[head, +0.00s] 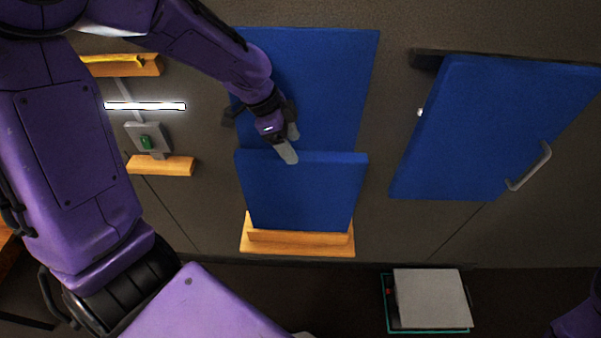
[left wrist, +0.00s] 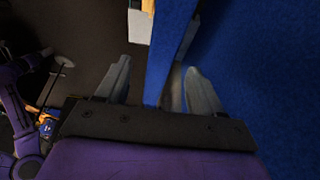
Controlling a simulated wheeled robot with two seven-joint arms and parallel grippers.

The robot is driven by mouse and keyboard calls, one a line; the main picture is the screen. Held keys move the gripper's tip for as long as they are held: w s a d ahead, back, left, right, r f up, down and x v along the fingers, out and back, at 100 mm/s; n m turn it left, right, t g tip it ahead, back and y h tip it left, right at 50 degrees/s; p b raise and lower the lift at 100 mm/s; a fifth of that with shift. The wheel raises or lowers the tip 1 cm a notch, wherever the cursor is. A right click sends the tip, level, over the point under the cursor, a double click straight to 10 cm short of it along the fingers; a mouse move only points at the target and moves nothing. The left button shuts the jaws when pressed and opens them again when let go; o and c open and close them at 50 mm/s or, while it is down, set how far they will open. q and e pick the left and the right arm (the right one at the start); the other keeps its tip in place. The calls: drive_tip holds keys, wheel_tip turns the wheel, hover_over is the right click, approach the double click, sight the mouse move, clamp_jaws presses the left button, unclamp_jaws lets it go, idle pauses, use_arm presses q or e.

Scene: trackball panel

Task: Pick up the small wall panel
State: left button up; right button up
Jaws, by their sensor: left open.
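The small blue wall panel (head: 302,195) stands in a wooden ledge (head: 298,247) low on the wall in the head view. My left gripper (head: 290,145) is at the panel's top edge. It is open, and in the left wrist view its two fingers (left wrist: 158,66) stand on either side of the panel's narrow edge (left wrist: 168,45), with dark gaps visible. The head view hides part of the far finger. My right gripper is out of view.
A larger blue panel (head: 325,80) lies on the wall close behind. A blue door with a handle (head: 528,166) stands out at right. A lit bar (head: 145,106), a switch box (head: 147,138) and wooden shelves (head: 160,166) are at left. A grey-lidded box (head: 430,298) sits below right.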

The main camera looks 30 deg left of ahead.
sight(298, 154)
use_arm(q)
drive_tip(key=x, duration=0.3)
drive_tip(key=p+x, duration=0.1)
drive_tip(key=x, duration=0.1)
drive_tip(key=shift+w+a+f, duration=0.1)
drive_tip(key=shift+w+a, duration=0.05)
drive_tip(key=shift+a, duration=0.1)
drive_tip(key=shift+d+f, duration=0.15)
drive_tip(key=shift+f, duration=0.15)
drive_tip(key=shift+f, duration=0.15)
clamp_jaws()
